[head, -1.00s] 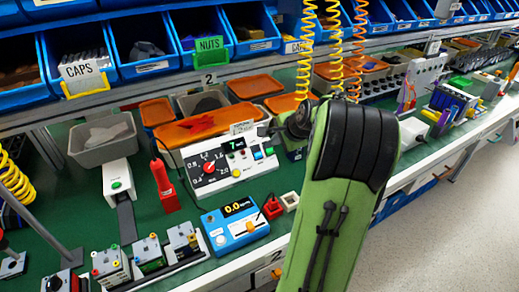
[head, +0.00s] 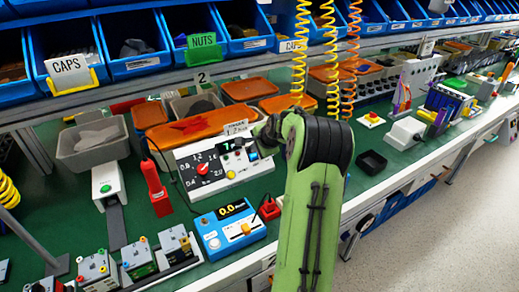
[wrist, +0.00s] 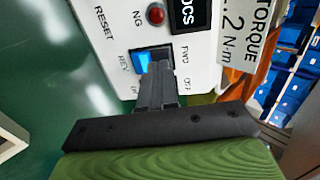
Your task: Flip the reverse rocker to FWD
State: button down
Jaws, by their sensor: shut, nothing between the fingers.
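The white control box (head: 245,166) stands on the green bench with a red knob and a small display. Its blue rocker (wrist: 143,59) shows in the wrist view, between the printed words REV and FWD. My gripper (wrist: 157,68) is shut and empty. Its fingertips are at the rocker and cover its FWD side. I cannot tell whether they touch it or which side is pressed down. In the head view my gripper (head: 256,148) is at the box's right end, partly hidden by my arm, and the rocker is hard to make out there.
A red NG lamp (wrist: 156,14) and a torque card (wrist: 248,35) are close to the fingers. A red handheld tool (head: 158,190) and a blue meter (head: 229,230) stand near the box. Orange-lidded bins (head: 188,130) are behind it. Coiled yellow hoses (head: 301,60) hang above.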

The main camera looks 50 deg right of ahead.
jog(key=shift+r+p, duration=0.15)
jog(key=shift+p, duration=0.3)
jog(key=shift+w+r+g+p, duration=0.15)
jog(key=shift+g+p, duration=0.15)
jog(key=shift+p, duration=0.35)
jog(key=shift+w+d+f, duration=0.1)
jog(key=shift+w+f, duration=0.1)
jog(key=shift+f, duration=0.25)
jog(key=shift+s, duration=0.25)
jog(key=shift+s+a+f+b, duration=0.25)
jog(key=shift+s+f+b, duration=0.1)
jog(key=shift+s+b, duration=0.25)
jog(key=shift+w, duration=0.1)
